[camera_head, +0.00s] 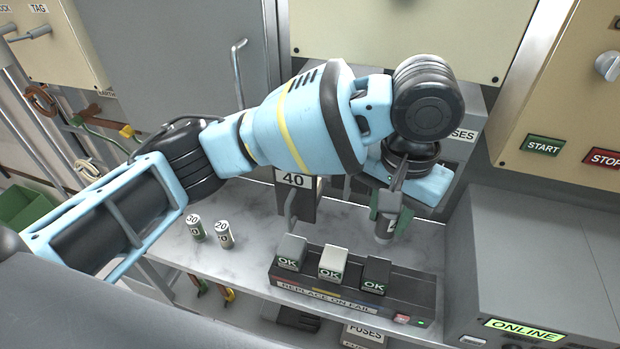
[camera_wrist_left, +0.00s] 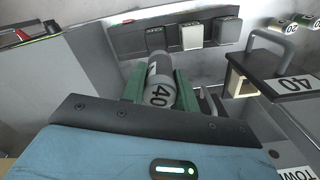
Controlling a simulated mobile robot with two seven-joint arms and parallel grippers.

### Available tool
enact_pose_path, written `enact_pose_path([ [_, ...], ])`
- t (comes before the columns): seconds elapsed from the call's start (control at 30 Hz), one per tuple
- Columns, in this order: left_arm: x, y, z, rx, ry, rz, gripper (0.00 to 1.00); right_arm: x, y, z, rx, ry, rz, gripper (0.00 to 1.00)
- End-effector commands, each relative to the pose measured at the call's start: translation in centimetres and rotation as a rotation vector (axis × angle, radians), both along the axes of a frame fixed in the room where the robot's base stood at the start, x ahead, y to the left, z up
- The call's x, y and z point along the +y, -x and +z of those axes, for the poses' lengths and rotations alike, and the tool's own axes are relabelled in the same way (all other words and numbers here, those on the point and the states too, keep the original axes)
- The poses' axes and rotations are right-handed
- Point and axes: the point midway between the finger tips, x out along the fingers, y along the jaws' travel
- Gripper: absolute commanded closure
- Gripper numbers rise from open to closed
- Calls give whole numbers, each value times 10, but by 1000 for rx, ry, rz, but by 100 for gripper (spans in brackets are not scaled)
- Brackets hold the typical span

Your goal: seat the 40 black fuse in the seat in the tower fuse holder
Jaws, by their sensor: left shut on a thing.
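My left gripper (camera_head: 388,212) is shut on a fuse (camera_head: 385,236) and holds it above the shelf, behind the right end of the module strip. The tower fuse holder (camera_head: 308,207), with a 40 plate and a handle, stands to the left of the fuse in the head view. It shows at the right in the wrist view (camera_wrist_left: 263,68). The seat is not clearly visible. My right gripper is out of view.
A strip (camera_head: 345,296) marked REPLACE ON FAIL bears three modules with OK lights. Two loose fuses, marked 30 (camera_head: 196,227) and 20 (camera_head: 224,235), stand on the shelf (camera_head: 190,258) at left. A grey ONLINE cabinet (camera_head: 540,270) bounds the right side.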

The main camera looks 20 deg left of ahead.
Motion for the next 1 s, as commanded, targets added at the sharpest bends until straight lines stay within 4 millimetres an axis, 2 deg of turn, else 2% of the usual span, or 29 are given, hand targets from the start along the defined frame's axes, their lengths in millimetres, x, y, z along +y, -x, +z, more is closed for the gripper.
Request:
enact_pose_path([
  [0.1,0,0,0,0,0,-1,95,-1,10,-5,21,2,3,100],
  [0.27,7,-4,0,0,-1,3,95,-1,13,-8,30,5,4,100],
  [0.8,111,-62,-1,1,-1,8,95,0,14,-10,34,2,5,100],
  [1.0,140,-77,0,0,0,3,95,0,15,-11,36,1,3,100],
])
